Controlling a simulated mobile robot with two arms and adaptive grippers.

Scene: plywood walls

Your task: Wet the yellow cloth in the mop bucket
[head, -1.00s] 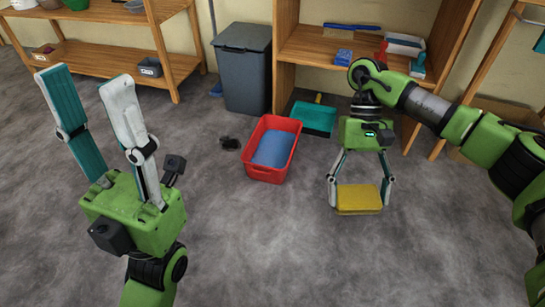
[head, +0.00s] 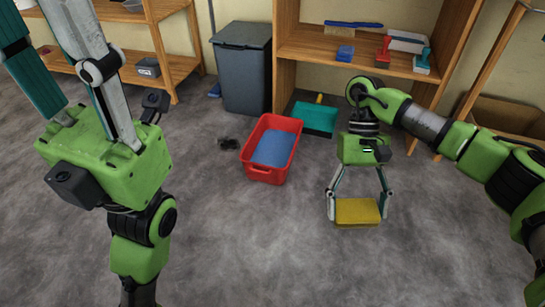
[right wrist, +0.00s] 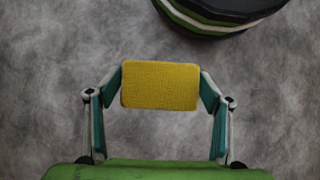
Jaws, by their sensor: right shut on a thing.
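The red mop bucket (head: 262,172) stands on the floor near the middle of the head view, with blue water (head: 273,149) in it. The folded yellow cloth (head: 358,212) is held between the fingertips of my right gripper (head: 358,208), to the right of the bucket and apart from it. The right wrist view also shows the cloth (right wrist: 160,85) spanning both fingertips. My left gripper (head: 60,45) is raised at the upper left, its fingers apart and empty, with the tips cut off by the frame.
A grey bin (head: 243,70) stands behind the bucket. A teal dustpan (head: 315,118) lies right of it. A wooden shelf (head: 335,62) at the back holds several brushes. A small dark object (head: 229,144) lies left of the bucket. The floor in front is clear.

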